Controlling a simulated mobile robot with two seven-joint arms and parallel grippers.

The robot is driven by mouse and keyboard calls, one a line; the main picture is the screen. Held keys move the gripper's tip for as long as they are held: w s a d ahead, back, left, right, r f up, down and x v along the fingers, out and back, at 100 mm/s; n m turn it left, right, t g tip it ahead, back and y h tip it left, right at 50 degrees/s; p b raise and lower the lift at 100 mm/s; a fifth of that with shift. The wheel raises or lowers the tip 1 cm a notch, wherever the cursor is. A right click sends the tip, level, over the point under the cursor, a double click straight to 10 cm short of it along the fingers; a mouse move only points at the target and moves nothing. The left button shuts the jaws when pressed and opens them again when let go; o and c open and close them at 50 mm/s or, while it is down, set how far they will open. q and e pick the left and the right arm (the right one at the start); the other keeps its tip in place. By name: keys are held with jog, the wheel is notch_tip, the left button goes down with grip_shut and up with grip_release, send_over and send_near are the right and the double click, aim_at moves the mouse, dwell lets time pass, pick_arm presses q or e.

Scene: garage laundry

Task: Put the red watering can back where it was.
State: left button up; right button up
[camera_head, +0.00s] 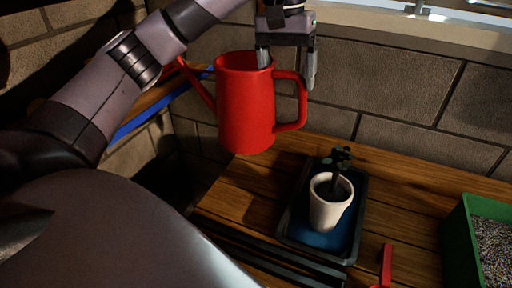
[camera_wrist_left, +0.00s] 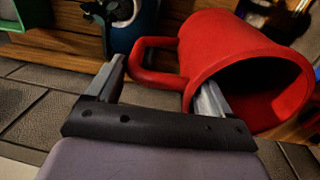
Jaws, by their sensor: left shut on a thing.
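The red watering can (camera_head: 245,110) is held upright in the air above the back left of the wooden bench. Its spout points to the left and its handle to the right. My left gripper (camera_head: 287,68) comes down from above, shut on the can's handle side. One finger is inside the open rim and the other is outside the handle. In the left wrist view the can (camera_wrist_left: 225,55) shows its dark open mouth, with my left gripper's fingers (camera_wrist_left: 160,95) on either side of the rim wall and handle. My right gripper is not in view.
A white pot with a plant (camera_head: 328,212) stands in a dark tray (camera_head: 290,232) with a blue bottom. A green gravel box (camera_head: 460,235) is at the right. A small red item (camera_head: 386,265) is at the front. A wooden shelf with a blue edge (camera_head: 150,118) is at the left wall.

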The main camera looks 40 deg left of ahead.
aim_at(280, 126)
pick_arm(q)
notch_tip(280, 126, down, 20)
jog(key=shift+r, duration=0.15)
dwell(0.4)
jog(key=o, duration=1.8)
jog(key=r, duration=0.8)
jog(key=a+r, duration=0.1)
jog(key=r, duration=0.3)
jog(key=shift+s, duration=0.25)
jog(key=shift+f, duration=0.1)
